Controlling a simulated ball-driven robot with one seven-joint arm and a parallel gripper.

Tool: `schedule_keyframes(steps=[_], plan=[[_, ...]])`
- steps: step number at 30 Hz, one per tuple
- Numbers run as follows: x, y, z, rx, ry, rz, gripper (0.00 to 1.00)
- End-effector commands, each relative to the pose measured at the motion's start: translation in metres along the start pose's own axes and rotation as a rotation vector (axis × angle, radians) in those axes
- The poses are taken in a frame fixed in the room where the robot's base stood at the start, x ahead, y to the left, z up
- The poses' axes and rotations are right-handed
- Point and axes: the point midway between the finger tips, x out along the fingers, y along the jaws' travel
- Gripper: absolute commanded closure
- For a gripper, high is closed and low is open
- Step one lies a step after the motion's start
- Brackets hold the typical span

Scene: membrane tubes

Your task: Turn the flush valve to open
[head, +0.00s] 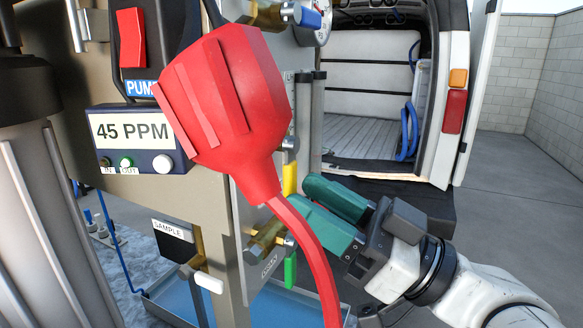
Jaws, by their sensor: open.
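A yellow lever (290,179) hangs upright beside the panel's right edge. Below it is a brass valve (266,236), with a green lever (290,270) pointing down near it. A small label under the brass valve is too slanted to read surely. My gripper (308,200) reaches in from the lower right with its two teal fingers apart. The fingertips lie close to the yellow lever and above the green one; I cannot tell if they touch. A red plug and its cord hide part of this area.
The large red plug (228,98) hangs in front of the panel, its red cord (315,255) running down. A blue tray (182,298) lies below. A meter reads 45 PPM (130,130) beneath a red pump switch (132,38). An open van (380,90) stands behind; pavement at right is clear.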

Motion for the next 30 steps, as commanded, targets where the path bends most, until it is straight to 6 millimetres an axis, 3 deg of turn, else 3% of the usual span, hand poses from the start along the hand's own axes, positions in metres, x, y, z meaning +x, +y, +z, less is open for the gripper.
schedule_keyframes(steps=[3, 7, 19, 30], plan=[[0.019, 0.0, -0.003, 0.001, -0.001, -0.002, 0.55], [0.031, 0.0, -0.001, 0.001, 0.0, 0.0, 0.55], [0.035, 0.0, 0.001, 0.0, -0.001, 0.001, 0.56], [0.035, 0.0, 0.0, 0.0, -0.001, 0.001, 0.92]])
